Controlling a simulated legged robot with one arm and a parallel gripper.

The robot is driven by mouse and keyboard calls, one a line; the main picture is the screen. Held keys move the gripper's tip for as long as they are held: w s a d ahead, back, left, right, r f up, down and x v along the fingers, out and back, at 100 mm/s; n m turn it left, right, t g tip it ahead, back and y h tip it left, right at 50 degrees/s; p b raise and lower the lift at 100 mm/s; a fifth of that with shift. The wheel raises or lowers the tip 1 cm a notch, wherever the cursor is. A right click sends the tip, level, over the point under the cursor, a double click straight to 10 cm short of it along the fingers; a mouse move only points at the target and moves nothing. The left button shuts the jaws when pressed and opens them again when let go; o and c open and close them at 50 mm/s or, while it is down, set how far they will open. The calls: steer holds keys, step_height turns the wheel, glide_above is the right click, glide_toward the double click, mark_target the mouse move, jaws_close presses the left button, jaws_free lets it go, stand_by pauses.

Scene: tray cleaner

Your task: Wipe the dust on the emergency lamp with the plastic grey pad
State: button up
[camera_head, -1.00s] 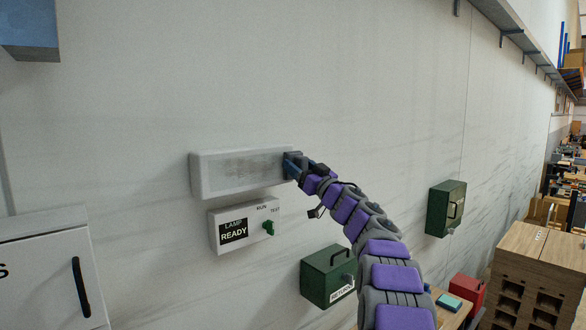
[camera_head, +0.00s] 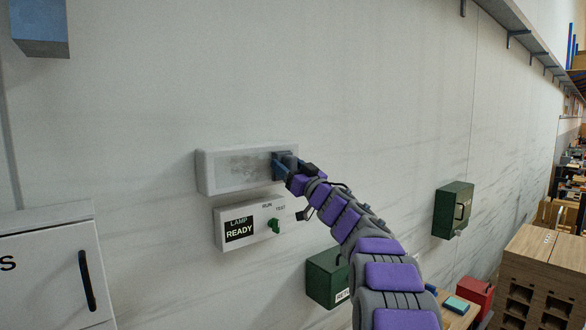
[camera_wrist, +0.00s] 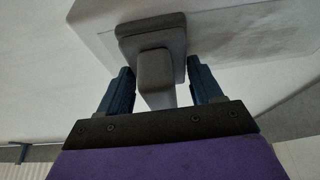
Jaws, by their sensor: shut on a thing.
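The emergency lamp (camera_head: 215,172) is a long white box on the wall, with a grey dusty patch (camera_head: 240,163) on its front. The patch also shows in the wrist view (camera_wrist: 240,35). My gripper (camera_head: 283,166) is at the right end of the lamp front. It is shut on the grey pad (camera_wrist: 150,37), whose block-shaped handle (camera_wrist: 155,72) sits between the blue fingers. The pad lies against the lamp face, or very close to it, at the right edge of the patch. In the head view the fingers partly hide the pad.
Below the lamp is a white box (camera_head: 262,232) labelled LAMP READY with a green knob. A green box (camera_head: 325,278) is partly behind my arm, and another green box (camera_head: 453,210) is farther right. A white cabinet (camera_head: 50,275) stands lower left.

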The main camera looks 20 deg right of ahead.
steer(key=a, duration=0.1)
steer(key=s+a, duration=0.1)
steer(key=a, duration=0.2)
steer(key=shift+s+a+r, duration=0.2)
steer(key=shift+a+r, duration=0.05)
steer(key=shift+a, duration=0.05)
steer(key=shift+s+a+f+b, duration=0.2)
steer(key=shift+a+b, duration=0.2)
steer(key=shift+b, duration=0.15)
steer(key=shift+s+a+r, duration=0.1)
steer(key=shift+s+a, duration=0.1)
steer(key=shift+a, duration=0.55)
steer(key=shift+s+a+r, duration=0.1)
steer(key=shift+s+a, duration=0.1)
steer(key=shift+a, duration=0.5)
steer(key=shift+s+a+f+b, duration=0.15)
steer(key=shift+a+b, duration=0.1)
steer(key=shift+a, duration=0.25)
steer(key=shift+s+a+b, duration=0.15)
steer(key=shift+a+b, duration=0.1)
steer(key=shift+a, duration=0.2)
steer(key=shift+s+a+b, duration=0.3)
steer(key=shift+s+a, duration=0.15)
steer(key=shift+a, duration=0.85)
steer(key=shift+s+a+b, duration=0.35)
steer(key=shift+s+a, duration=0.05)
steer(key=shift+a, duration=0.9)
steer(key=shift+s+a+b, duration=0.3)
steer(key=shift+s+a, duration=0.15)
steer(key=shift+a, duration=0.85)
